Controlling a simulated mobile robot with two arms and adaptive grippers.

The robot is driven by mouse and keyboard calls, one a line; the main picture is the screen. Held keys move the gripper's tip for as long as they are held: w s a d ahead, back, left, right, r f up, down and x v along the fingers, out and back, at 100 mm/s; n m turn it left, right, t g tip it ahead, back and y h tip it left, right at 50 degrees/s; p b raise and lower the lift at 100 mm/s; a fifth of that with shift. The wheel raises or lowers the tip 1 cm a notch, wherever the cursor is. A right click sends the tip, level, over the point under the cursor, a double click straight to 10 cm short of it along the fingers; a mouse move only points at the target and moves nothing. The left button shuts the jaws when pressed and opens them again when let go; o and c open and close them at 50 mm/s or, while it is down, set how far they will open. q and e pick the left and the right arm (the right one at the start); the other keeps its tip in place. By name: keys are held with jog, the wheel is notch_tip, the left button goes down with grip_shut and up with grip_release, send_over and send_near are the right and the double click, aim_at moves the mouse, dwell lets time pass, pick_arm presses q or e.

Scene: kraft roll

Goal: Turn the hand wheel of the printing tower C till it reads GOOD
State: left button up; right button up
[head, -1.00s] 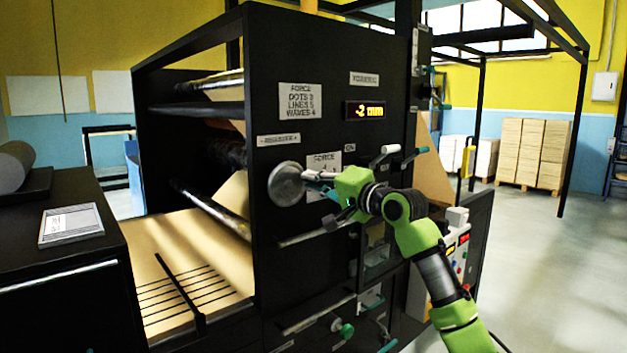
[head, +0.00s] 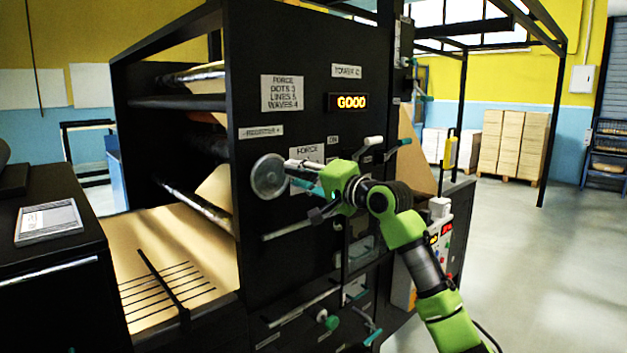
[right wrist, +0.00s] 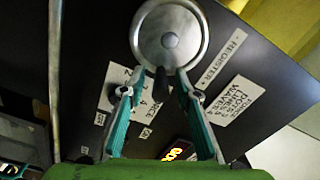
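The hand wheel (head: 267,176) is a round grey metal disc on the dark side panel of the printing tower (head: 290,40); it also shows in the right wrist view (right wrist: 170,30). The lit display (head: 348,102) above and right of it reads GOOD, under a label that appears to read TOWER C. My right gripper (head: 297,177) is at the wheel's right edge. In the right wrist view its teal fingers (right wrist: 158,82) stand apart, with a small dark handle between their tips at the wheel's rim. I cannot tell whether they touch it. My left gripper is out of view.
A force label (head: 283,93) and a register label (head: 262,132) are on the panel. Levers and rails stick out right of and below the wheel. Brown paper (head: 180,260) runs at left beside a dark cabinet (head: 60,290). The floor at right is clear.

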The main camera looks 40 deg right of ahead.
jog(key=s+d, duration=0.1)
jog(key=s, duration=1)
jog(key=shift+s, duration=0.15)
jog(key=shift+f, duration=0.1)
